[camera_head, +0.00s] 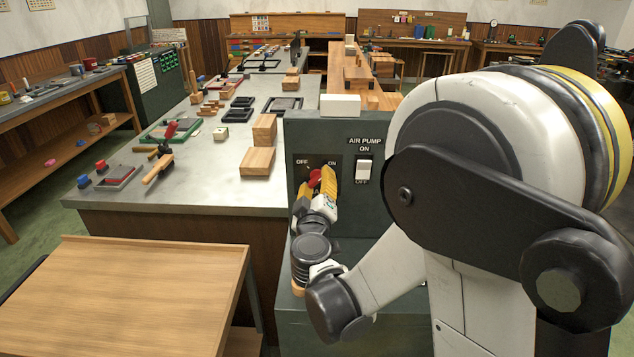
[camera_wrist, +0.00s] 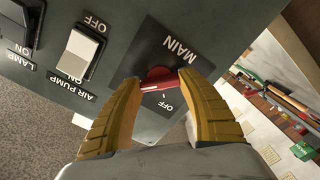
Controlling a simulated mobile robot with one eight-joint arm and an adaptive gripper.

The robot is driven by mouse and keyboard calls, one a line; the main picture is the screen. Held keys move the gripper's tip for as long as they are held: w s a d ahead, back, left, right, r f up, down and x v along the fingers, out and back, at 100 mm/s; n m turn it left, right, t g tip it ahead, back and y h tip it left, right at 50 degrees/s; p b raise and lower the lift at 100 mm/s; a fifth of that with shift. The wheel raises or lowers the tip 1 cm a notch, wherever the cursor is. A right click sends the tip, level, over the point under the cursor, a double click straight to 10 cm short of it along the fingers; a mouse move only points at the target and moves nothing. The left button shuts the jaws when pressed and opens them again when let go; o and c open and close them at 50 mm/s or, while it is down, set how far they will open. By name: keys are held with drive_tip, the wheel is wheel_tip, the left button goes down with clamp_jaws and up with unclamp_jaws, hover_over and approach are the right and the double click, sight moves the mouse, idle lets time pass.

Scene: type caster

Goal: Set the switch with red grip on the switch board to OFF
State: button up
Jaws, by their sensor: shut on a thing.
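The switch board (camera_head: 347,133) is a dark green panel right of centre in the head view. Its switch with red grip (camera_head: 314,177) sits below the OFF and ON labels. In the wrist view the red grip (camera_wrist: 158,78) sits on a dark plate marked MAIN, with an OFF label close beside it. My gripper (camera_wrist: 161,84) has its two yellow fingers closed on either side of the grip. In the head view my gripper (camera_head: 319,184) covers part of the switch, and I cannot tell the grip's exact angle there.
A white AIR PUMP rocker switch (camera_head: 364,169) is right of the red grip; it also shows in the wrist view (camera_wrist: 81,54), with a LAMP switch (camera_wrist: 22,22) beyond it. Wooden blocks and trays stand on the grey bench (camera_head: 200,175) to the left.

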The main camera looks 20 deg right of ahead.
drive_tip(key=shift+n, duration=0.3)
drive_tip(key=n+b, duration=0.1)
drive_tip(key=n, duration=0.2)
drive_tip(key=shift+n, duration=0.3)
drive_tip(key=n, duration=0.4)
drive_tip(key=shift+n+b, duration=0.3)
drive_tip(key=shift+b, duration=0.05)
drive_tip(key=n, duration=0.4)
drive_tip(key=shift+n, duration=0.3)
drive_tip(key=shift+n+b, duration=0.4)
drive_tip(key=shift+n, duration=1.8)
drive_tip(key=o, duration=1.2)
drive_tip(key=shift+s, duration=0.1)
